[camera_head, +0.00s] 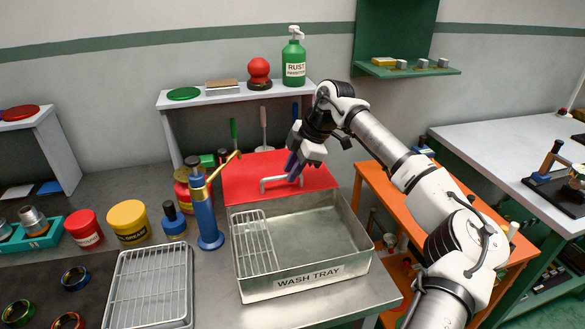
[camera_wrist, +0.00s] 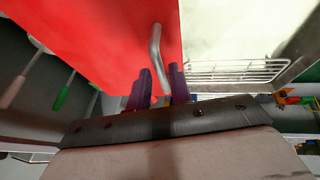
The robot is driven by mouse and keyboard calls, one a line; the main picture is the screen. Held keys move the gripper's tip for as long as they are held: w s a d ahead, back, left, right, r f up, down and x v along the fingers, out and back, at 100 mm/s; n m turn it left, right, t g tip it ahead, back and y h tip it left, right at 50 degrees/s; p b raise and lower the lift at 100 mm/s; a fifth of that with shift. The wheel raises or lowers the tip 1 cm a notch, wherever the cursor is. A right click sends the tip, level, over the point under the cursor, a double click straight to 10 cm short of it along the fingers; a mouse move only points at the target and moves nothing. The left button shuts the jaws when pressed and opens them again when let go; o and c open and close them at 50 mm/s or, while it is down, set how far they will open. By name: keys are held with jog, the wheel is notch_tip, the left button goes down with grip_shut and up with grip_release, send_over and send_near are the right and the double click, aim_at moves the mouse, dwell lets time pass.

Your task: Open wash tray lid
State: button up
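The wash tray (camera_head: 308,275) is a grey metal basin on the bench, labelled "WASH TRAY". Its red lid (camera_head: 240,182) stands raised at the tray's back edge, so the basin is open to view. A silver bar handle (camera_head: 275,180) is on the lid's face. My gripper (camera_head: 293,168) is at the right end of this handle. In the wrist view, the purple fingers (camera_wrist: 160,82) stand apart on either side of the silver handle (camera_wrist: 156,50), against the red lid (camera_wrist: 100,40). Whether they press on the handle is not clear.
A wire rack (camera_head: 255,243) lies in the tray's left part. A blue torch-like tool (camera_head: 205,215) stands just left of the tray. A shelf (camera_head: 215,97) with a green bottle (camera_head: 294,58) is behind the lid. An orange table (camera_head: 375,178) is at right.

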jog(key=shift+o, duration=1)
jog(key=b+v, duration=0.2)
jog(key=v, duration=1.1)
jog(key=shift+d+r, duration=0.15)
jog(key=shift+r, duration=0.2)
